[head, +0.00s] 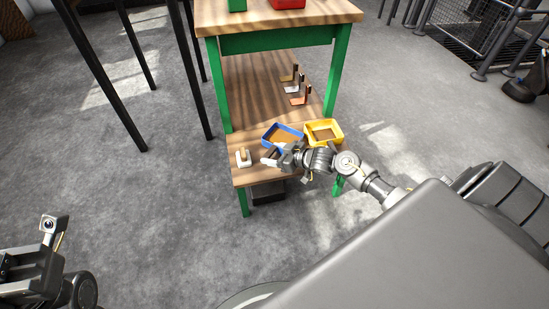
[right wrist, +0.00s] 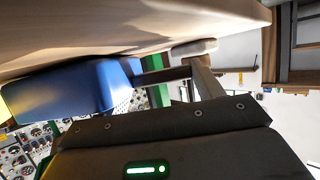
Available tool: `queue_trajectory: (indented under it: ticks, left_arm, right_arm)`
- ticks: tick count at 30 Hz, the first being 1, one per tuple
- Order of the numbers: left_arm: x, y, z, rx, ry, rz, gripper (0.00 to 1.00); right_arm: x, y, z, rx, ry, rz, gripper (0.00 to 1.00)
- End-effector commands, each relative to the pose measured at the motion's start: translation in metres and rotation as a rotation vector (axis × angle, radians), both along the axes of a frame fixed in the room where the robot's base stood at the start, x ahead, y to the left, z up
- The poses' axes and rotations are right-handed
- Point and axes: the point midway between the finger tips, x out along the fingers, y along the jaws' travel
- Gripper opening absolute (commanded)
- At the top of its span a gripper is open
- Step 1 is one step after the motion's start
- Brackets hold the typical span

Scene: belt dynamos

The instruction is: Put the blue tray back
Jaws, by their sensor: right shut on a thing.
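The blue tray (head: 283,133) is a shallow open box with a brown inside, on the lower wooden shelf of the green-framed bench. My right gripper (head: 272,157) is at its near edge and shut on its wall. In the right wrist view the blue tray (right wrist: 85,95) is at the left, against the fingers (right wrist: 172,76). The fingers hide part of the wall, and I cannot tell whether the tray touches the shelf. My left gripper (head: 48,226) is at the lower left, far from the bench; its jaws are unclear.
A yellow tray (head: 334,126) is just right of the blue tray. A small white block with a wooden top (head: 243,158) is at the left. Several small brackets (head: 298,97) stand farther back on the shelf (head: 255,95). Green and red bins are above, on the upper top (head: 330,12).

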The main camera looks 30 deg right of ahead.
Motion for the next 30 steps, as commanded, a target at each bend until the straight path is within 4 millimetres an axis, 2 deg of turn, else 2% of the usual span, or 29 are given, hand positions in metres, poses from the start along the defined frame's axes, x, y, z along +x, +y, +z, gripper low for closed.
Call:
queue_trajectory:
  ticks: [12, 13, 17, 18, 27, 30]
  left_arm:
    - [-0.0005, -0.0013, 0.0011, 0.000, -0.006, -0.005, 0.25]
    - [-0.0006, -0.0014, 0.0015, 0.001, -0.007, -0.005, 0.25]
    - [-0.0005, -0.0014, 0.0016, 0.001, -0.007, -0.005, 0.25]
    - [-0.0006, -0.0014, 0.0016, 0.001, -0.007, -0.005, 0.25]
    - [-0.0006, -0.0013, 0.0025, 0.000, -0.007, -0.005, 0.25]
    - [-0.0010, -0.0004, 0.0087, -0.003, -0.010, -0.004, 0.25]
  right_arm:
    - [0.0003, -0.0003, -0.0043, -0.001, -0.001, -0.001, 0.36]
    - [0.0001, -0.0004, -0.0045, -0.001, -0.001, -0.001, 0.68]
    - [0.0001, -0.0003, -0.0041, -0.001, -0.001, -0.001, 0.85]
    - [0.0001, -0.0003, -0.0041, 0.000, -0.001, 0.000, 0.88]
    - [0.0002, -0.0003, -0.0010, 0.000, -0.002, 0.000, 0.88]
    - [-0.0080, -0.0043, 0.0039, 0.000, 0.001, -0.001, 0.88]
